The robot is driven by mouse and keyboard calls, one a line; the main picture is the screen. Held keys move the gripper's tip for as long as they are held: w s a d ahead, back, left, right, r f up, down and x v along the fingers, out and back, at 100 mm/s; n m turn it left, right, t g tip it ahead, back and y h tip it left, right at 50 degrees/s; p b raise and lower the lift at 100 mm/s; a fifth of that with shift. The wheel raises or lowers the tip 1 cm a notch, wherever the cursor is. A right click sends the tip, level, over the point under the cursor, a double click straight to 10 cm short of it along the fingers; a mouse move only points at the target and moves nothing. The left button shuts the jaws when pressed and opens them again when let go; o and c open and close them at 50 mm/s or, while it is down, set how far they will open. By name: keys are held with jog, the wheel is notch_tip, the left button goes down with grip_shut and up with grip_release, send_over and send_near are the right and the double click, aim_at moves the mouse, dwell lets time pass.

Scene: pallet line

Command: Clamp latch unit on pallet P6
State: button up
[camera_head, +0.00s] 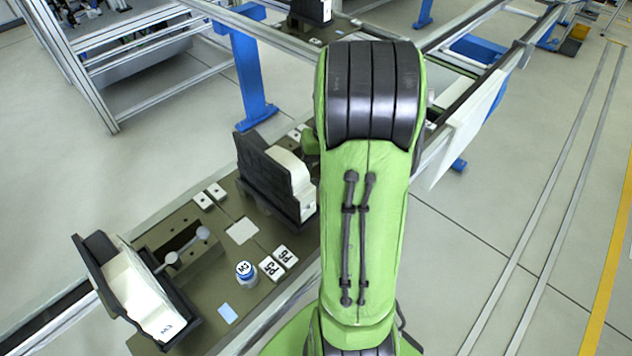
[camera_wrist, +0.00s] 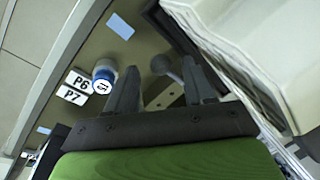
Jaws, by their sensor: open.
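Labels P6 (camera_wrist: 75,80) and P7 (camera_wrist: 71,95) lie side by side on the dark pallet surface in the wrist view. My gripper (camera_wrist: 162,88) is open, with nothing between its fingertips. A grey round knob (camera_wrist: 160,64) on a thin rod, seemingly part of the latch, shows between and beyond the fingers. Whether the latch is clamped cannot be told. A large white part (camera_wrist: 245,45) in a black holder stands at the right. In the head view, a label P6 (camera_head: 286,257) is visible; the black holder (camera_head: 262,172) beyond it is partly hidden by my arm, as is my gripper.
A blue-capped bottle (camera_wrist: 103,78) stands beside the wrist view's P6 label. Rails bound the line; floor at right is clear.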

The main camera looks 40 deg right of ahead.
jog(key=shift+w+a+f, duration=0.1)
jog(key=shift+f, duration=0.35)
jog(key=shift+w+a+f, duration=0.1)
jog(key=shift+f, duration=0.35)
jog(key=shift+c, duration=0.2)
grip_shut()
